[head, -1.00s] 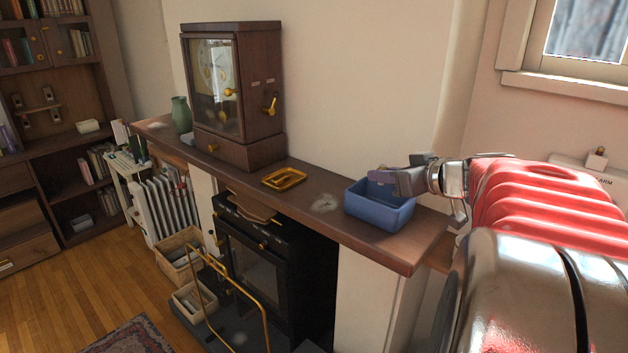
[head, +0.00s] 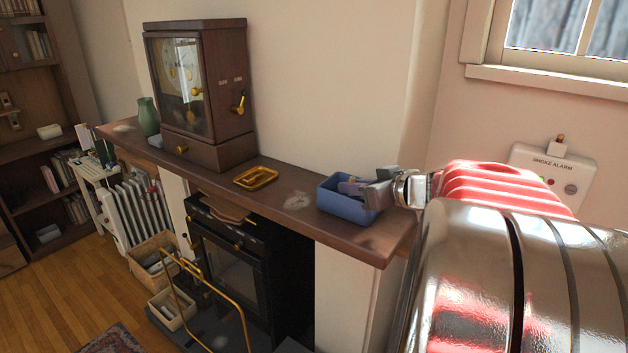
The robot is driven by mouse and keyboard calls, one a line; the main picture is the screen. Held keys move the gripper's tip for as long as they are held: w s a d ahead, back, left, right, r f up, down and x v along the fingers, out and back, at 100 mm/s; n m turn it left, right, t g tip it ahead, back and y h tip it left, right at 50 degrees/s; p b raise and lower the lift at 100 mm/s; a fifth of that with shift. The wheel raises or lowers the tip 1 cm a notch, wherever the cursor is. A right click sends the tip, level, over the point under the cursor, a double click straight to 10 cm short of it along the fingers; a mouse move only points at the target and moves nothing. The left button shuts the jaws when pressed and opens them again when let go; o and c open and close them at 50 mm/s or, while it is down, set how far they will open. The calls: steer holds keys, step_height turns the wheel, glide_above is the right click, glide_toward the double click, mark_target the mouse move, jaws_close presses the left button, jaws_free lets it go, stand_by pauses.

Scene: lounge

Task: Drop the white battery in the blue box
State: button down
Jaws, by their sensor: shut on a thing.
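The blue box (head: 345,207) stands on the right end of the wooden mantel shelf, open at the top. My gripper (head: 358,187) reaches in from the right, its grey jaws over the box's opening and partly inside its outline. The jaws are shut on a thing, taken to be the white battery. It is hidden by the jaws and cannot be made out clearly. Most of the inside of the box is hidden by my gripper.
A yellow tray (head: 256,178) lies on the mantel shelf (head: 315,224) left of the box, with a dusty patch between them. A tall wooden clock (head: 205,90) and a green vase (head: 148,116) stand farther left. A smoke alarm (head: 553,178) is on the right wall.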

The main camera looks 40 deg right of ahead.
steer(key=shift+f, duration=0.3)
steer(key=c, duration=1.8)
jaws_free()
steer(key=shift+r, duration=0.1)
steer(key=shift+r, duration=0.55)
steer(key=v, duration=1.2)
steer(key=shift+w, duration=0.1)
